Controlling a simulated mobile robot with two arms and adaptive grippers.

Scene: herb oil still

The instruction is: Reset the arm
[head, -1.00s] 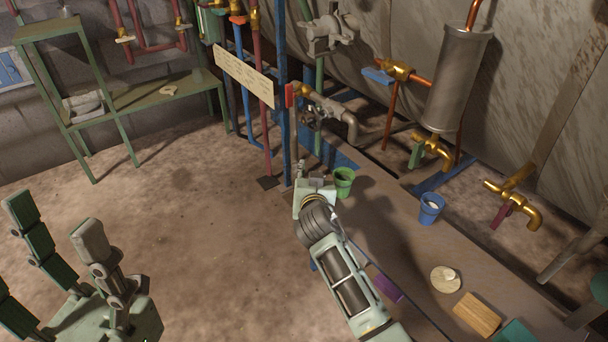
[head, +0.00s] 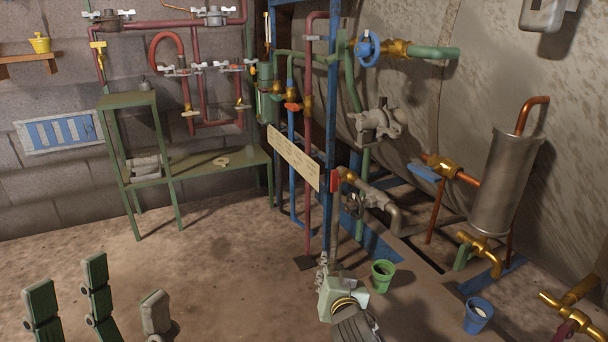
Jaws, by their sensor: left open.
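My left gripper (head: 97,285) shows at the lower left. Its green and grey fingers point up and stand well apart, with nothing between them, over bare floor. Its palm is below the picture edge. My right gripper (head: 342,296) is at the bottom middle, at the end of the arm that comes in from the bottom edge. Its pale green body is beside the green cup (head: 383,275). Its fingers are small and mostly hidden behind its body, so I cannot tell whether they are open.
A blue cup (head: 478,316) stands on the bench (head: 418,305) at right. Brass taps (head: 481,250) and a grey metal cylinder (head: 502,180) are above it. A paper sign (head: 293,158) hangs by the pipes. A green shelf (head: 218,169) is at the back left. The floor between is clear.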

